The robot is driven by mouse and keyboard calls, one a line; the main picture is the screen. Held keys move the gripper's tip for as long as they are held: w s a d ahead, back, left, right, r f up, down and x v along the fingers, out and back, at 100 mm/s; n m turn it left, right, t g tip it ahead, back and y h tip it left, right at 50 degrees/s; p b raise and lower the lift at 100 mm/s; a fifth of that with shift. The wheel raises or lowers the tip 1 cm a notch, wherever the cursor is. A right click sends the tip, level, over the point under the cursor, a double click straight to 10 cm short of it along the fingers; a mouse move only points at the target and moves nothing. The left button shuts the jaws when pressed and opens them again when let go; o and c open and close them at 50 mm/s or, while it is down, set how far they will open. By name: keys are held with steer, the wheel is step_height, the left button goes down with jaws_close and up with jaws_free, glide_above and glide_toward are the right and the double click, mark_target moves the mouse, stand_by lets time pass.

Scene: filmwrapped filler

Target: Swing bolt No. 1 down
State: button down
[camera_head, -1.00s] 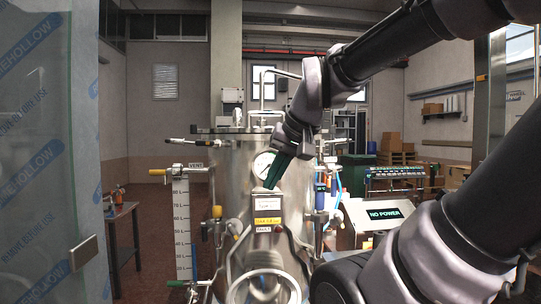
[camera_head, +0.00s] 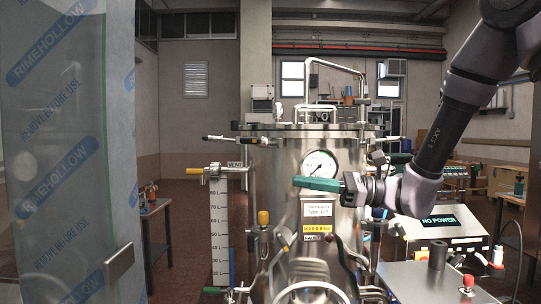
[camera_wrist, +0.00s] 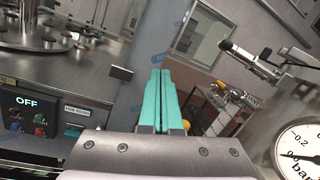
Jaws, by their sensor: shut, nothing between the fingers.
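The steel tank (camera_head: 278,180) stands in the middle of the head view, with a round lid (camera_head: 310,127) on top. A swing bolt (camera_head: 231,139) sticks out to the left from the lid's rim. Another rod with a light tip (camera_head: 393,138) sticks out to the right. I see no number on either, so I cannot tell which is No. 1. A bolt-like rod (camera_wrist: 250,60) also shows at the upper right of the wrist view. My gripper (camera_head: 316,184) has green fingers, shut and empty, pointing left in front of the tank just below the pressure gauge (camera_head: 319,166).
A film-wrapped panel (camera_head: 60,150) fills the left side. A level scale with a yellow-tipped valve (camera_head: 195,171) stands left of the tank. The wrist view shows an "OFF" control box (camera_wrist: 27,115). Air left of the tank is free.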

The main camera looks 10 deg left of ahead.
steer(key=w+a+f+m+t+y, duration=0.2)
steer(key=w+f+m+t, duration=0.1)
steer(key=w+m+t, duration=0.65)
steer(key=w+a+r, duration=0.3)
steer(key=a+r, duration=0.4)
steer(key=a, duration=0.2)
steer(key=shift+w+a+r, duration=0.25)
steer(key=shift+w+r, duration=0.1)
steer(key=shift+r, duration=0.05)
steer(key=shift+m, duration=0.25)
